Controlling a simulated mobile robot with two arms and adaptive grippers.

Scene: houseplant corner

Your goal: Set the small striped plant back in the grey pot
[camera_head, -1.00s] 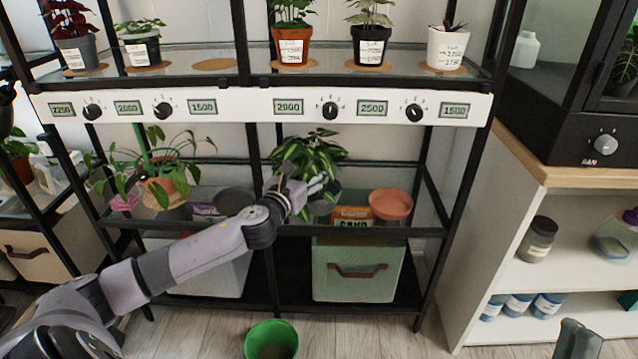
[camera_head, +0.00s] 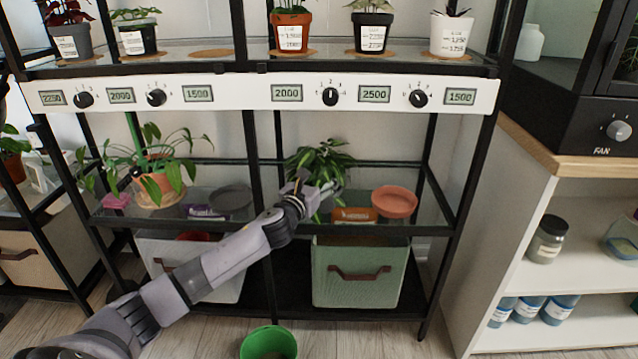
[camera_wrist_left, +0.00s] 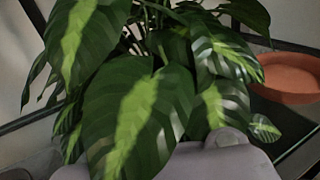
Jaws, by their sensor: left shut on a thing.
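The striped plant (camera_head: 318,160), with dark green leaves and pale yellow-green midribs, is on the lower shelf level right of the middle post. My left gripper (camera_head: 318,196) reaches in from the left and is shut at the plant's base. In the left wrist view, leaves of the striped plant (camera_wrist_left: 135,105) fill the middle above the gripper fingers (camera_wrist_left: 205,155). The plant's base is hidden, so I cannot tell whether a pot is under it. A grey pot (camera_head: 72,42) with a label and a dark red plant stands on the upper shelf. My right gripper is out of view.
A terracotta saucer (camera_head: 394,203) and an orange packet (camera_head: 354,215) lie right of the plant. A dark grey saucer (camera_head: 231,197) and a trailing plant in a terracotta pot (camera_head: 157,188) are left of the post. A green bucket (camera_head: 268,343) stands on the floor.

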